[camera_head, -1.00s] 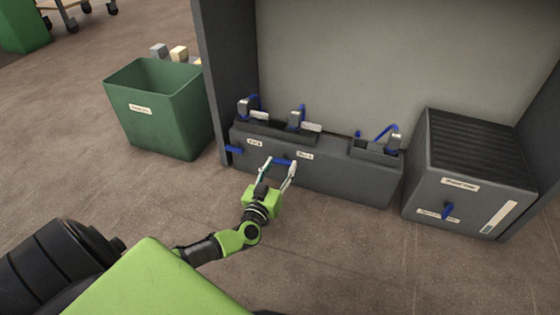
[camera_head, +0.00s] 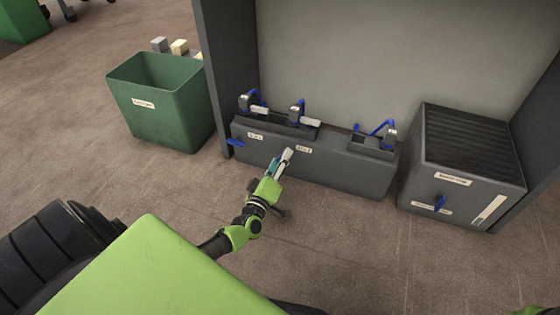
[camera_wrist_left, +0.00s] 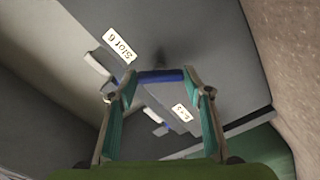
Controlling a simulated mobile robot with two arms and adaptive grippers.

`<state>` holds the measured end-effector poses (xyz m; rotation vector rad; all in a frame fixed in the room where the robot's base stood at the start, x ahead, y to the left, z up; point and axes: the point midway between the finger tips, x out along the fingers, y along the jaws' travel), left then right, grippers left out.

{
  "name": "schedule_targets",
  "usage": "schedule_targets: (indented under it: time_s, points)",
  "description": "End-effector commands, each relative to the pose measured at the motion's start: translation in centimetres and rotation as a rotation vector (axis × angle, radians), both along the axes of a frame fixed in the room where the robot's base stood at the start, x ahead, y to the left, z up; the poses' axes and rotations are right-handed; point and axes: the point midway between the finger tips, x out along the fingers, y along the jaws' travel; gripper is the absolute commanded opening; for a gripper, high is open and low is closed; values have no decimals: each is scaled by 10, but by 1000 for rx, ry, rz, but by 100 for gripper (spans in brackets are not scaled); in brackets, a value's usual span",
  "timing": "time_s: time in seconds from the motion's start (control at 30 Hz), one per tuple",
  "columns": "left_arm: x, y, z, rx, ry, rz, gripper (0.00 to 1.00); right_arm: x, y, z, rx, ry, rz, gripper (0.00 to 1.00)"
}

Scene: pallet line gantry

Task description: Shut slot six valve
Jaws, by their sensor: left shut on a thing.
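The slot six valve is a blue bar handle (camera_wrist_left: 160,76) on the front of a dark grey rack (camera_head: 350,175). In the left wrist view it spans between the two fingertips of my left gripper (camera_wrist_left: 162,88), which is shut on it. The handle lies at an angle to the Slot 6 label (camera_wrist_left: 120,45). In the head view my left gripper (camera_head: 281,161) is at the rack front just below that label (camera_head: 303,150), and its fingers hide the handle. My right gripper is not in view.
Another blue handle (camera_head: 236,142) sticks out at the rack's left end. A dark grey ridged box (camera_head: 465,190) with a blue handle (camera_head: 440,203) stands to the right. A green bin (camera_head: 170,115) stands left of the grey frame (camera_head: 215,70).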

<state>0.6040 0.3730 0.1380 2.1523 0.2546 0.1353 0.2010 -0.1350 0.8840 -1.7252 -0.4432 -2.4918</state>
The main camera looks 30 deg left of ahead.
Motion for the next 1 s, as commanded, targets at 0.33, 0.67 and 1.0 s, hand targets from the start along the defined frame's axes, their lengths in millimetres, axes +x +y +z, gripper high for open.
schedule_targets:
  time_s: [0.33,0.67,1.0]
  points:
    - [-1,0,-2,-307,-72,1,24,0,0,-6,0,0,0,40]
    - [0,1,-1,-508,-121,1,24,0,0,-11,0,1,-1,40]
    - [0,1,-1,-588,-141,1,24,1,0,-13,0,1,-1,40]
